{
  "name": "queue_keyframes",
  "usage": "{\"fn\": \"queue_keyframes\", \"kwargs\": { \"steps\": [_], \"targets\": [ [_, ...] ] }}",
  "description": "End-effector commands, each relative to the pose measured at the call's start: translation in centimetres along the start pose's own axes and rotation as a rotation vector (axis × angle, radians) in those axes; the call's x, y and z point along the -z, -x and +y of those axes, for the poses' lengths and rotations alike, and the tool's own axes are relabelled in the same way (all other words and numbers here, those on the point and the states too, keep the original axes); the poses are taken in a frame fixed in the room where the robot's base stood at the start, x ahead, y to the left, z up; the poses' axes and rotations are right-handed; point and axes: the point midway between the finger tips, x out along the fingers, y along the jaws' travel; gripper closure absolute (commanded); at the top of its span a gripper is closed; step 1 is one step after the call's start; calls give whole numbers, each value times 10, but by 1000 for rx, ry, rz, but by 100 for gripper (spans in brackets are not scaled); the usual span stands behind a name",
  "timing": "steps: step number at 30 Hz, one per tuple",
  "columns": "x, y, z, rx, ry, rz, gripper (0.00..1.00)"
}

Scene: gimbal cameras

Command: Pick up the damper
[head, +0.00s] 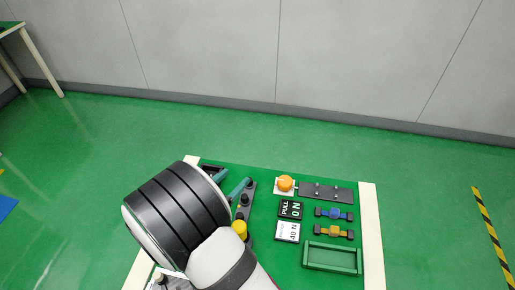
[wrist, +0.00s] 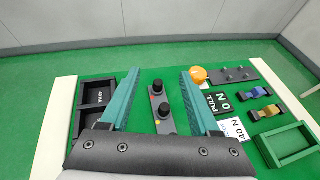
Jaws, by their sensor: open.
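Two small dumbbell-shaped pieces with dark ends lie on the green table top, one with a blue middle (head: 334,214) and one with a yellow middle (head: 334,231). Either may be the damper; I cannot tell which. In the wrist view the blue piece (wrist: 258,92) and the yellow piece (wrist: 266,112) are at the right. My gripper (wrist: 160,74) is open and empty, its two teal fingers wide apart. It is well to the left of both pieces, above a grey box with black knobs (wrist: 162,112). In the head view my arm hides part of the table's left side.
A green tray (head: 332,268) lies in front of the pieces. Behind them are a dark plate (head: 326,192) and an orange knob (head: 285,183). A black PULL sign (head: 290,209) and white 40 N sign (head: 287,232) lie between. A black tray (wrist: 78,108) is at left.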

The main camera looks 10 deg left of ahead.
Motion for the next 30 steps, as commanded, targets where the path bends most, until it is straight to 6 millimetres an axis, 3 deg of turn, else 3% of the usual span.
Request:
{"fn": "queue_keyframes", "kwargs": {
  "steps": [8,21,28,30],
  "targets": [
    [71,-29,-2,3,2,2,37],
    [66,-101,-2,5,-6,1,37],
    [66,-103,-2,4,-5,1,37],
    [66,-103,-2,4,-5,1,50]
  ]
}}
